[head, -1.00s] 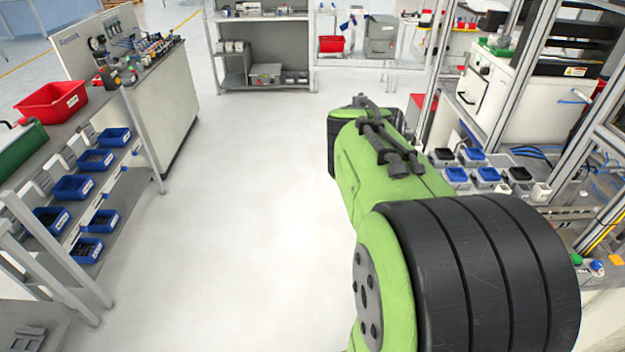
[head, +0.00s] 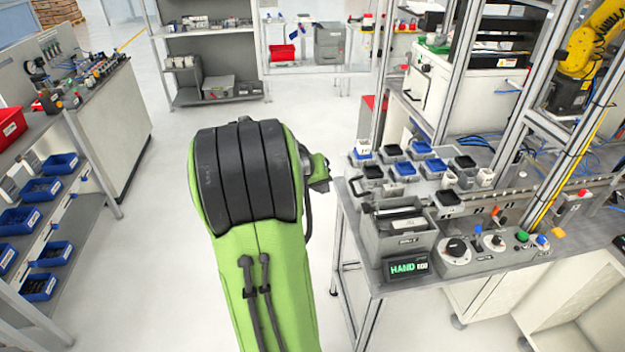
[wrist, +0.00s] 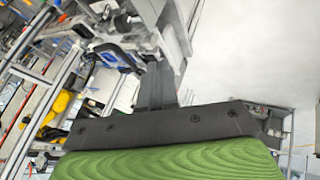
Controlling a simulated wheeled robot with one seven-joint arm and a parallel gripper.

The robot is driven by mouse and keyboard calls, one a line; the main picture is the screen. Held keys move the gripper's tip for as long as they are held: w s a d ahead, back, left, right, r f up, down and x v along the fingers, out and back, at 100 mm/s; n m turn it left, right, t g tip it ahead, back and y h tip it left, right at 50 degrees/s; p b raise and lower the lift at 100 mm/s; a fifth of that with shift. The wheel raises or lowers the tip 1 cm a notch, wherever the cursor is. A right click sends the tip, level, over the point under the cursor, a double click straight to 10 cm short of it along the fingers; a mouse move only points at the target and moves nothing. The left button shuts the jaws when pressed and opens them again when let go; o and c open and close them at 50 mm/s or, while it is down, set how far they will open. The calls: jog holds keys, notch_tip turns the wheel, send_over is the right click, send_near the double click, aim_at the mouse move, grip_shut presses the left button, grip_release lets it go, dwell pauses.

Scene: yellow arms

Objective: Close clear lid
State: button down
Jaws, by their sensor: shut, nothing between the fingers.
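I cannot make out a clear lid in either view. My gripper (wrist: 157,70) shows in the wrist view as a dark bar with its fingers together and nothing between them. It points toward the tilted, partly blurred workstation and appears to be in free air. In the head view my green arm with its black joint stands left of the workbench (head: 475,268), and the gripper itself cannot be made out there.
A grey bin (head: 402,232) and a control panel (head: 495,248) sit on the bench's near part, with several small black and blue containers behind. A yellow robot arm (head: 590,45) stands far right. A shelf with blue bins (head: 40,287) is left. Floor between is clear.

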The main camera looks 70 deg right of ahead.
jog(key=shift+s+d+f+p, duration=0.15)
jog(key=shift+s+d+f, duration=0.15)
jog(key=shift+s+d, duration=0.35)
jog(key=shift+s+d+f+p, duration=0.1)
jog(key=shift+s+d+f, duration=0.2)
jog(key=shift+s+d, duration=0.3)
jog(key=shift+s+d+f+p, duration=0.15)
jog(key=shift+s+d+f, duration=0.25)
jog(key=shift+s, duration=0.4)
jog(key=shift+r, duration=0.1)
jog(key=shift+d+r, duration=0.1)
